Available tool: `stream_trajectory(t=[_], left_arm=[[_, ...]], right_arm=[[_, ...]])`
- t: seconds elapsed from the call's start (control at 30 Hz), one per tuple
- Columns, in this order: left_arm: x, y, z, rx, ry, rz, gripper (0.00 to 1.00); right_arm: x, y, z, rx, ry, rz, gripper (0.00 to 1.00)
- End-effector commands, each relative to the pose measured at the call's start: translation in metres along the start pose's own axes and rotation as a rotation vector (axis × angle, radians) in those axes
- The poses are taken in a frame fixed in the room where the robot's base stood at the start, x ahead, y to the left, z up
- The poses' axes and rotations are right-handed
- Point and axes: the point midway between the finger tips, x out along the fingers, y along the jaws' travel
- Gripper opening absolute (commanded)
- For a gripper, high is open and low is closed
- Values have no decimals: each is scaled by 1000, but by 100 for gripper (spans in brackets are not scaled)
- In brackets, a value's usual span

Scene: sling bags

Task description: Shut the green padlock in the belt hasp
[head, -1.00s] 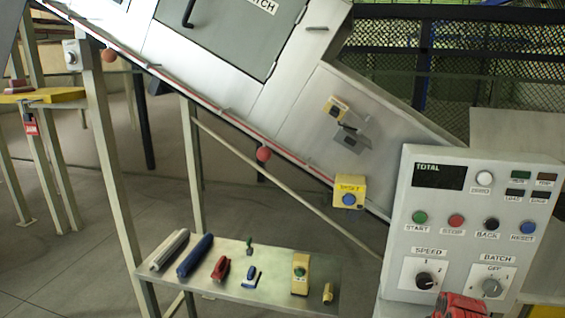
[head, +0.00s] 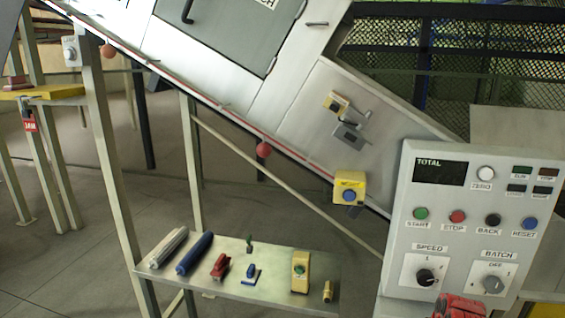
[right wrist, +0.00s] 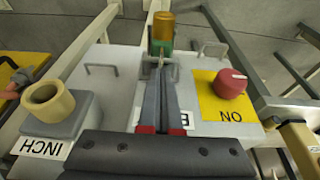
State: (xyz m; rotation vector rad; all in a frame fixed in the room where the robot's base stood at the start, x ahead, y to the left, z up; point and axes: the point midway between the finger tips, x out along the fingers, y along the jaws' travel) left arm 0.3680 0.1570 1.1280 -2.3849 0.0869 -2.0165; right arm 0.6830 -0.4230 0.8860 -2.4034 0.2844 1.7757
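The green padlock (right wrist: 160,45) shows in the right wrist view, a small green body with a gold-coloured part beyond it. It lies in line with the tips of my right gripper (right wrist: 162,68), whose two dark fingers are close together and appear shut on its near end. The fingers hide part of it, and I cannot tell whether its shackle is open. A small latch-like metal fitting (head: 350,133), possibly the belt hasp, is on the sloping conveyor side in the head view.
The right wrist view shows a red knob (right wrist: 230,83) on a yellow plate and an INCH box (right wrist: 52,110) beside the fingers. In the head view, a control panel (head: 470,262) stands at right. A low shelf (head: 225,282) holds several tools.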

Motion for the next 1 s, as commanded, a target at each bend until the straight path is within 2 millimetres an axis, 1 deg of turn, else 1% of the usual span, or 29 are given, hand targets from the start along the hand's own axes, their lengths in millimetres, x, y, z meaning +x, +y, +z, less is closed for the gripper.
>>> stream_trajectory(t=[0.1,0.7,1.0], left_arm=[[4,0,-1,0,0,0,81],[11,0,-2,0,0,0,81],[11,0,-2,0,0,0,81]], right_arm=[[-11,0,-5,0,4,1,0],[-60,0,-19,0,3,0,0],[-61,0,-19,0,1,0,0]])
